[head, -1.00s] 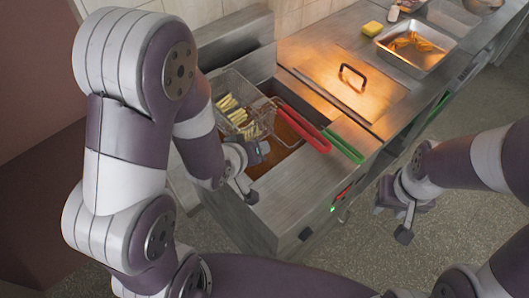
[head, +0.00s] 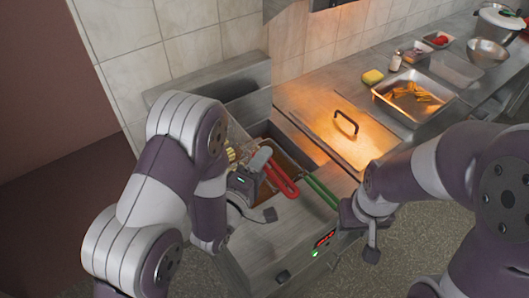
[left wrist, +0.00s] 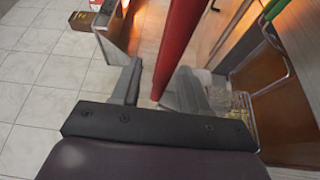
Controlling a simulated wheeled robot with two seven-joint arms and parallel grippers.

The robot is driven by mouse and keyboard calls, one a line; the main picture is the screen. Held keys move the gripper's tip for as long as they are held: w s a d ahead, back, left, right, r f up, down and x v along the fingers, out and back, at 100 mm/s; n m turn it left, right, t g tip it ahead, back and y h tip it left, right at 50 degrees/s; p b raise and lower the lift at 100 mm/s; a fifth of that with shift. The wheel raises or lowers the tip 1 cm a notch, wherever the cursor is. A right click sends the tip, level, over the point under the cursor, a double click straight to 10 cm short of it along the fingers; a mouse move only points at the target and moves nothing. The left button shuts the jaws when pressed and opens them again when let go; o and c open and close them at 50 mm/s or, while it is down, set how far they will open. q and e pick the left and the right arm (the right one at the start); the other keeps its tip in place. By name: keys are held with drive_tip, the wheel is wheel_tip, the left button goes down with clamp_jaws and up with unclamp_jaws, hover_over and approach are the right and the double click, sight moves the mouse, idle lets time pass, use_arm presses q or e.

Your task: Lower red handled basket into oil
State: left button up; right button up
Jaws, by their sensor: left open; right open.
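The red handle (head: 281,180) of a wire basket juts out over the fryer's front. Its basket is mostly hidden behind my left arm, with pale fries (head: 231,154) just showing. My left gripper (head: 266,187) is open at the red handle. In the left wrist view the red handle (left wrist: 181,42) runs between the open fingers (left wrist: 158,88); contact cannot be told. A green handle (head: 321,191) lies to the right of the red one. The oil well (head: 285,147) is partly hidden. My right gripper (head: 360,228) is open and empty by the counter front, near the green handle.
A metal lid (head: 350,135) with a black handle covers the section right of the fryer. A steel tray of fries (head: 414,96), a yellow sponge (head: 372,77) and a shaker (head: 396,62) stand further back. Open floor lies in front of the counter.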

use_arm(q)
drive_tip(key=shift+x, duration=0.9)
drive_tip(key=shift+a, duration=0.1)
clamp_jaws()
drive_tip(key=shift+r, duration=0.15)
wheel_tip(320, 180, up, 5)
drive_tip(key=p, duration=0.3)
drive_tip(key=shift+p, duration=0.4)
drive_tip(key=shift+f, duration=0.2)
